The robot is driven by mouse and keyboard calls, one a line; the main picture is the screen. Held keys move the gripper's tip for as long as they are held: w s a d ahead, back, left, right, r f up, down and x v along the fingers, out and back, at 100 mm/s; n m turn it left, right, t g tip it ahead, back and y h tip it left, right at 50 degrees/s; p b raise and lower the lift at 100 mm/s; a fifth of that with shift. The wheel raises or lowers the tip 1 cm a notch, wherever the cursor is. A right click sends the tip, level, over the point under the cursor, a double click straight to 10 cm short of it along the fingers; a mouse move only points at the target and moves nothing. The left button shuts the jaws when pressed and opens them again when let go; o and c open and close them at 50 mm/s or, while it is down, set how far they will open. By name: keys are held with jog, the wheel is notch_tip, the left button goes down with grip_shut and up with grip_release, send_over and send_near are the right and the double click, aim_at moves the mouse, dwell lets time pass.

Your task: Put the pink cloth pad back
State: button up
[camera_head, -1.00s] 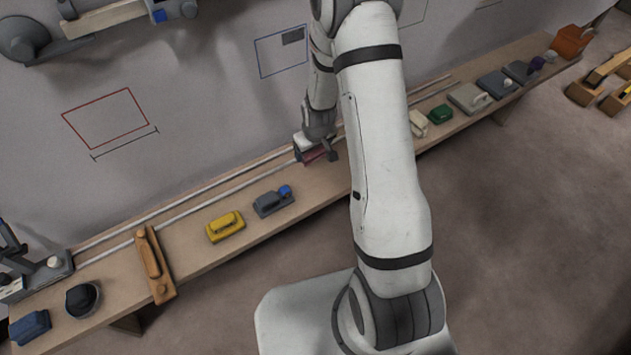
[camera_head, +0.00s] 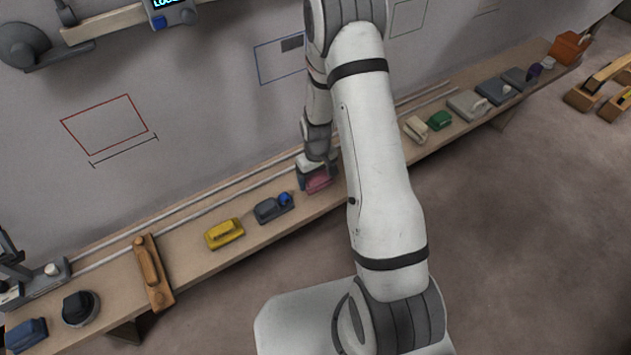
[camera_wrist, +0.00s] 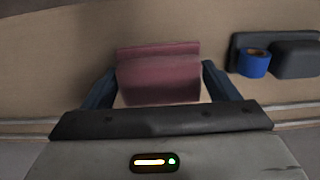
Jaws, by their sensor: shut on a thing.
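The pink cloth pad (camera_head: 319,182) is at my gripper on the long wooden bench, to the right of the grey block tool with a blue knob. In the wrist view the pink pad (camera_wrist: 158,75) sits between the two dark fingers of my gripper (camera_wrist: 160,88), which is shut on it. In the head view my gripper (camera_head: 318,172) points down at the bench and partly hides the pad. I cannot tell whether the pad touches the bench top.
The bench (camera_head: 200,254) runs along the wall. A grey tool with a blue knob (camera_head: 273,208) and a yellow block (camera_head: 224,233) stand left of the pad. A cream block (camera_head: 416,128) and a green block (camera_head: 439,120) stand right, beyond my arm. Two rails run along the back.

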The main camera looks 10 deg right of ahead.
jog(key=shift+f, duration=1.4)
jog(key=o, duration=0.9)
jog(key=shift+c, duration=0.2)
jog(key=shift+r, duration=0.1)
